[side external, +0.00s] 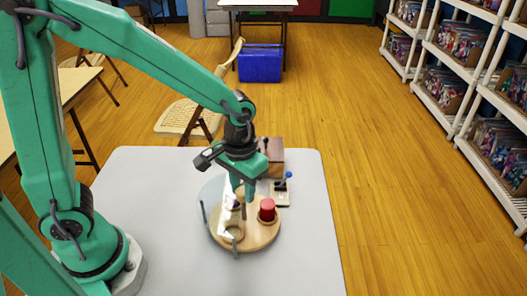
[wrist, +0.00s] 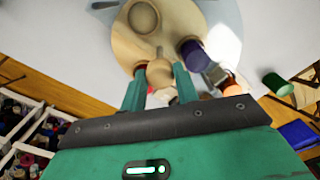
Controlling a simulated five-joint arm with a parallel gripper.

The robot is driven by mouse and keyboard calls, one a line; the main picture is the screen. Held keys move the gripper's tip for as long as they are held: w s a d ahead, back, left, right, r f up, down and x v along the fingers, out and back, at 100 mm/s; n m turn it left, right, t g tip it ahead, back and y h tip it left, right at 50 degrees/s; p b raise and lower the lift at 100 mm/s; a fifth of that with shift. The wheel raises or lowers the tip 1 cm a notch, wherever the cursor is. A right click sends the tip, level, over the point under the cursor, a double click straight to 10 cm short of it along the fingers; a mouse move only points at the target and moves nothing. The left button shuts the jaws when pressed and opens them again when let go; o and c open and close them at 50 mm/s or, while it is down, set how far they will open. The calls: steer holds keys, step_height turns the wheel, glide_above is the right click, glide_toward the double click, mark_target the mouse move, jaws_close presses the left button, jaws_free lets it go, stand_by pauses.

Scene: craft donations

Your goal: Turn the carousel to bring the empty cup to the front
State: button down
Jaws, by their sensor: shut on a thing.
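A round wooden carousel (side external: 262,236) stands on the table; its disc also shows in the wrist view (wrist: 183,20). An upright wooden post with a ball knob (wrist: 160,74) rises from it. My gripper (side external: 243,188) is above the disc, its two fingers (wrist: 160,70) shut on the knob. A wooden ring-like cup (side external: 233,236) looks empty and sits at the disc's near edge; an empty one shows in the wrist view (wrist: 143,17). A red cylinder (side external: 267,208) stands in a cup at right. A purple cylinder (wrist: 193,54) stands on the disc, partly hidden in the side view.
A pale blue shape (side external: 210,192) lies under the carousel. Behind it are a brown box (side external: 273,153) and a small holder with a blue-topped item (side external: 287,178). The wrist view shows a green cylinder (wrist: 278,85). The table (side external: 300,255) is clear at the near right.

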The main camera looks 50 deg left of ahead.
steer(key=shift+n, duration=2.9)
steer(key=shift+r+n, duration=0.1)
steer(key=shift+n, duration=8.3)
steer(key=c, duration=1.1)
jaws_free()
steer(key=shift+o, duration=0.2)
